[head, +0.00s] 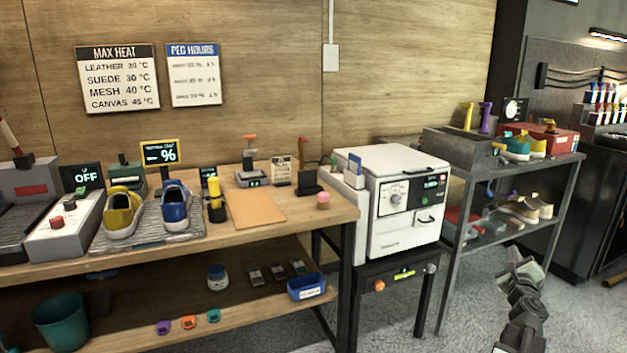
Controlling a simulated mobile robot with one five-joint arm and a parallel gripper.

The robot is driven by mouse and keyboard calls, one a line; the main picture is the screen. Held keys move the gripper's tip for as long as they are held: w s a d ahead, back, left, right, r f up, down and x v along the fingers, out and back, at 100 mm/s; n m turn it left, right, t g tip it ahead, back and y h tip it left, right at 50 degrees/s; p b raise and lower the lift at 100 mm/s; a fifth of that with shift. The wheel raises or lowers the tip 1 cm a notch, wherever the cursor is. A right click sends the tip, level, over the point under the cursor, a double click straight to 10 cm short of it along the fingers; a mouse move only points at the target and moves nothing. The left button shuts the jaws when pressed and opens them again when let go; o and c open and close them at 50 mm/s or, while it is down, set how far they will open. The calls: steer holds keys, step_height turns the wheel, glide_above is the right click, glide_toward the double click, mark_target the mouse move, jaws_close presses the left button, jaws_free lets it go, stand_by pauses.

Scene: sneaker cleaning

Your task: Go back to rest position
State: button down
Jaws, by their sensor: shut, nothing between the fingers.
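My gripper (524,262) is at the lower right in the head view, at the end of my dark arm. It is shut and empty, raised over the grey floor in front of the metal shelf. It touches nothing that I can see. The arm looks folded upward, and its lower part runs out of the bottom of the picture.
A wooden bench (340,216) at left carries a yellow sneaker (122,214) and a blue sneaker (174,206) on a rack. A white oven (405,200) stands mid-right. A metal shelf (466,175) holds more shoes. Grey floor (420,335) is open around my arm.

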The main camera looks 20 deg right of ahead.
steer(key=w+a+n+t+y, duration=0.4)
steer(key=w+a+n+y, duration=0.35)
steer(key=w+a, duration=1.8)
steer(key=w+a+f+n+y, duration=0.2)
steer(key=w+a+n+y, duration=0.1)
steer(key=a, duration=0.6)
steer(key=w+a+f+n+y, duration=0.1)
steer(key=w+a+n+y, duration=0.15)
steer(key=a, duration=0.65)
steer(key=w+a+f+n+y, duration=0.2)
steer(key=a+n+y, duration=0.15)
steer(key=a, duration=0.65)
steer(key=s+a+f+n+g+y, duration=0.25)
steer(key=a+f+n, duration=0.2)
steer(key=a, duration=0.55)
steer(key=s+a+f+n+g+y, duration=0.1)
steer(key=a+f+n+g, duration=0.35)
steer(key=a, duration=0.45)
steer(key=s+a+f+n+g+h, duration=0.1)
steer(key=s+a+f+n+g, duration=0.4)
steer(key=s, duration=0.3)
steer(key=s+d+f+n+g+h, duration=0.5)
steer(key=s+d+f, duration=0.2)
steer(key=s+d, duration=0.3)
step_height(320, 180, up, 31)
steer(key=s+p, duration=0.1)
steer(key=p, duration=2.9)
steer(key=shift+s+a+p, duration=0.15)
steer(key=shift+a+p, duration=0.15)
steer(key=shift+a, duration=0.15)
